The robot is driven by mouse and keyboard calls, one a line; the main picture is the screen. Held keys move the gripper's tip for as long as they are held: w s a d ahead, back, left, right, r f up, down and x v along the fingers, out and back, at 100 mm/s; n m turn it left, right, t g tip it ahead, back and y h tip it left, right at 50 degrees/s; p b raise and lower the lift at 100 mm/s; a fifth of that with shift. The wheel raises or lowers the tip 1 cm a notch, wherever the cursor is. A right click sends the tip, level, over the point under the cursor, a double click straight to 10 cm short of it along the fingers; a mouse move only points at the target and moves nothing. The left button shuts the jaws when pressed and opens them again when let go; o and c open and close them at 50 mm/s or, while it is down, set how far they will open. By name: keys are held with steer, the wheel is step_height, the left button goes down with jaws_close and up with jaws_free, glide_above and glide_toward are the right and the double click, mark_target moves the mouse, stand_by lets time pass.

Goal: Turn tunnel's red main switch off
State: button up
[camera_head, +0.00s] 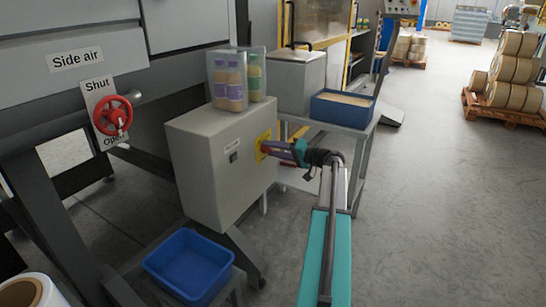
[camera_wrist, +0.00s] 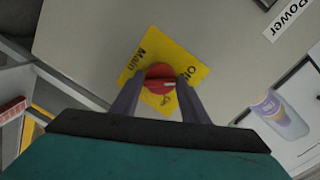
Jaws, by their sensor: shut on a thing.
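The red main switch (camera_wrist: 160,77) is a round knob on a yellow plate (camera_wrist: 135,62) marked "Main", with "On" and "Off" lettering partly covered. The plate is on the side of a grey cabinet (camera_head: 205,178); its edge also shows in the head view. My gripper (camera_wrist: 158,84) is at the switch, its two fingers on either side of the red knob and shut on it. In the head view my arm reaches in from the lower right, and my gripper hides most of the switch.
Wrapped bottles (camera_head: 230,82) stand on the cabinet. A red valve wheel (camera_head: 112,115) is at the left, under "Side air". A blue bin (camera_head: 188,266) sits below the cabinet. A blue tray (camera_head: 342,108) on a stand is behind my gripper.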

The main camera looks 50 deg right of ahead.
steer(key=shift+r+n+b, duration=0.1)
steer(key=shift+n+b, duration=0.4)
steer(key=shift+b, duration=0.05)
steer(key=o, duration=1)
steer(key=p+v, duration=0.1)
steer(key=v, duration=1.2)
steer(key=shift+s+p, duration=0.4)
steer(key=shift+s, duration=0.05)
